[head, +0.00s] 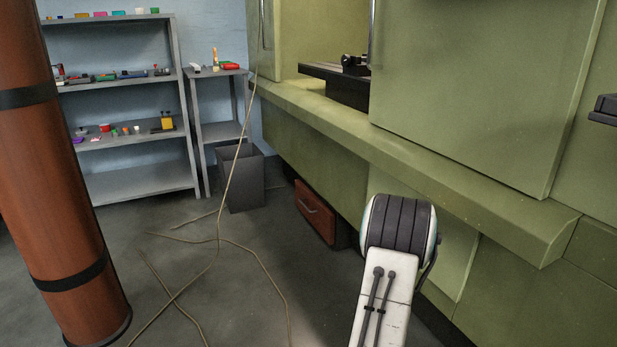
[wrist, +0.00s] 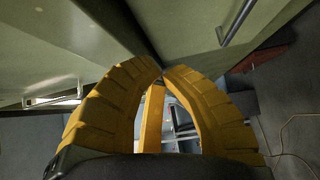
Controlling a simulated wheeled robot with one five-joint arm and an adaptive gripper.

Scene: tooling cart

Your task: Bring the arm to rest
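My arm shows in the head view at the lower right, its white link and dark rounded joint (head: 400,225) raised in front of the green machine. My gripper is hidden in the head view. In the wrist view the two yellow ribbed fingers of my gripper (wrist: 162,70) curve inward and their tips come together. Another narrow yellow strip shows between them. I see no object held; the grey shelving shows through the gap behind the fingertips.
The green machine (head: 330,145) with its long ledge runs close along the right. A brown pipe (head: 50,170) stands at the left. Grey shelves (head: 125,183) with small items, a dark bin (head: 240,185) and a red-brown box (head: 315,212) stand behind. A cable (head: 262,262) lies across the open floor.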

